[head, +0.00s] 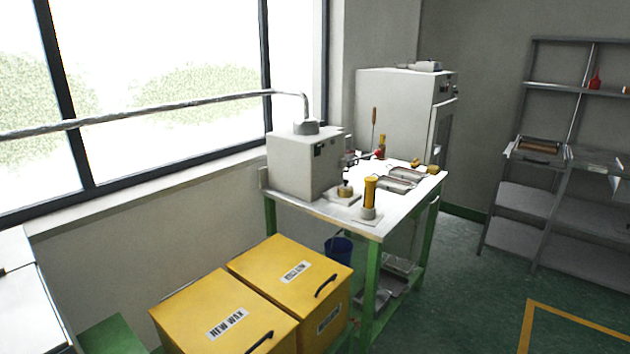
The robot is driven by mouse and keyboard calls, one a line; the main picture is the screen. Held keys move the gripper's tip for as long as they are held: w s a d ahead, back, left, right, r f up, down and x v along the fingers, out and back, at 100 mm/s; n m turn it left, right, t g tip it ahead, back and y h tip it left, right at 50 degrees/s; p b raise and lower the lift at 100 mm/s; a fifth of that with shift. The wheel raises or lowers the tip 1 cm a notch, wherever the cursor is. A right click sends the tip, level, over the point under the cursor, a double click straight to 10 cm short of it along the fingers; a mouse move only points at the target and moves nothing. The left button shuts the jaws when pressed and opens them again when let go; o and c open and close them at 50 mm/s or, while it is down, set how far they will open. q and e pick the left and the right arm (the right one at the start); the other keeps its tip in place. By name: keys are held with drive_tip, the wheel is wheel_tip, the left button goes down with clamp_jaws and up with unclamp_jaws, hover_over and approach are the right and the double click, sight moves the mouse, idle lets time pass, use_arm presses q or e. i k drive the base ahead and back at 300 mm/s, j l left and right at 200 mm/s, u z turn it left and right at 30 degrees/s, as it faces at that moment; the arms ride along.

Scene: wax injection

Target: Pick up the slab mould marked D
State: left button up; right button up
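Two flat, silvery slab-like pieces lie side by side on the white top of the green-legged table; they look like slab moulds. The nearer mould (392,184) has a reddish-brown part, and the farther mould (407,174) lies just behind it. No letter is readable on either at this distance, so I cannot tell which is marked D. Neither of my grippers is in view.
A grey wax machine (300,165) stands on the table's left, a yellow cylinder (370,190) near its front corner. Yellow bins (225,312) block the floor at front left. A grey shelf rack (555,205) stands right. Green floor (465,300) between is open.

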sight(394, 185)
drive_tip(key=i+l+u, duration=0.1)
drive_tip(key=l, duration=0.25)
drive_tip(key=i+l, duration=0.2)
drive_tip(key=l, duration=0.15)
drive_tip(key=i+l+u, duration=0.15)
drive_tip(key=l, duration=0.15)
drive_tip(key=i+l, duration=0.15)
drive_tip(key=l, duration=0.25)
drive_tip(key=i+l+u, duration=0.15)
drive_tip(key=l, duration=0.2)
drive_tip(key=i+l, duration=0.15)
drive_tip(key=l, duration=0.25)
drive_tip(key=i+l, duration=0.15)
drive_tip(key=l, duration=0.3)
drive_tip(key=i+l, duration=0.1)
drive_tip(key=l, duration=0.3)
drive_tip(key=i+l, duration=0.15)
drive_tip(key=l, duration=0.25)
drive_tip(key=i+l, duration=0.15)
drive_tip(key=l, duration=0.3)
drive_tip(key=i+l, duration=0.15)
drive_tip(key=l, duration=0.25)
drive_tip(key=i+l, duration=0.15)
drive_tip(key=l, duration=0.25)
